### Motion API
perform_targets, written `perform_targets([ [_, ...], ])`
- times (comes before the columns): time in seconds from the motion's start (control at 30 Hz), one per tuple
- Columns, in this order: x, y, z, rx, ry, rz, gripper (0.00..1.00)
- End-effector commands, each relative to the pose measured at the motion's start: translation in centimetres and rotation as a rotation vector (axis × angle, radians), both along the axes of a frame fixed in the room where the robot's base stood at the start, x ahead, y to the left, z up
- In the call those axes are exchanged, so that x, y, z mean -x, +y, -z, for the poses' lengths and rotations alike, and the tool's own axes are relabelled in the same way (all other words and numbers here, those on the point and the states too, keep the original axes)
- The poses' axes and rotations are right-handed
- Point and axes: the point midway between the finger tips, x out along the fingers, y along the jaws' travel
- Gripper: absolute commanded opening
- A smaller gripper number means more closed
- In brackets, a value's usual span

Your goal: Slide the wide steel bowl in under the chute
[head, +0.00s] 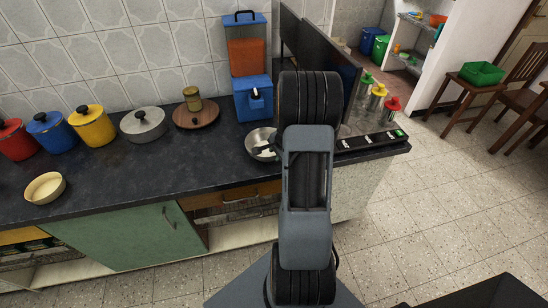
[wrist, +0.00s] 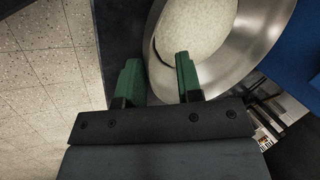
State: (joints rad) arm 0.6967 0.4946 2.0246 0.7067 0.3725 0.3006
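The wide steel bowl (head: 259,137) stands on the dark counter in front of the blue dispenser, partly hidden by my arm. In the wrist view the bowl (wrist: 268,52) fills the upper right, with a pale speckled round area inside; I cannot tell whether this is contents or its bottom. The chute appears to be on the dispenser's blue base (head: 253,100), just behind the bowl; its opening is not clear. My gripper (wrist: 158,72) is open, its green fingers apart. The left finger is outside the bowl's near wall and the right finger overlaps its inside. Contact is unclear.
The dispenser's blue side (wrist: 302,42) is close right of the bowl in the wrist view. A round wooden board (head: 196,114) with a jar, a grey pot (head: 143,124) and coloured pots stand left. A dark panel (head: 325,70) and colour-topped containers (head: 377,95) stand right.

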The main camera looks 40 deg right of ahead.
Motion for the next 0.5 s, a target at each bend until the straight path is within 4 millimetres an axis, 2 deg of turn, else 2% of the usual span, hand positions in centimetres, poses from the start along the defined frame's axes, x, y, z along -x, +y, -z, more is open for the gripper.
perform_targets([
  [0.2,-0.9,0.0,2.0,-0.001,0.0,-0.001,0.33],
  [0.5,-1.3,0.0,2.8,0.0,-0.001,-0.001,0.33],
])
